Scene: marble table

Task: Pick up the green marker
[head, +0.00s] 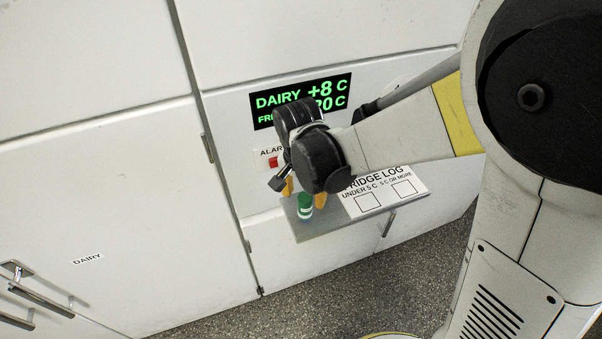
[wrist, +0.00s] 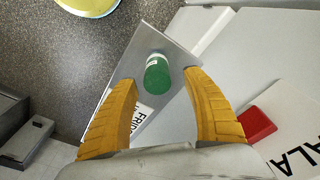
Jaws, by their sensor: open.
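The green marker (head: 305,207), a short green cylinder with a white band, stands on a small grey shelf (head: 318,231) near its left end. In the wrist view the marker (wrist: 158,78) shows its green end towards me, with white at its far end. My gripper (head: 304,192) is open, its yellow fingers just above and around the marker in the head view. In the wrist view the marker appears between the two fingertips of my gripper (wrist: 162,80), with gaps on both sides. My wrist hides part of the shelf's back in the head view.
A "FRIDGE LOG" sheet (head: 386,190) with two empty boxes lies on the shelf, right of the marker. Behind are white cabinet doors (head: 90,190), a green-lit display (head: 272,101) reading "DAIRY +8 C", and a red alarm button (head: 273,162). Speckled floor (head: 345,280) lies below.

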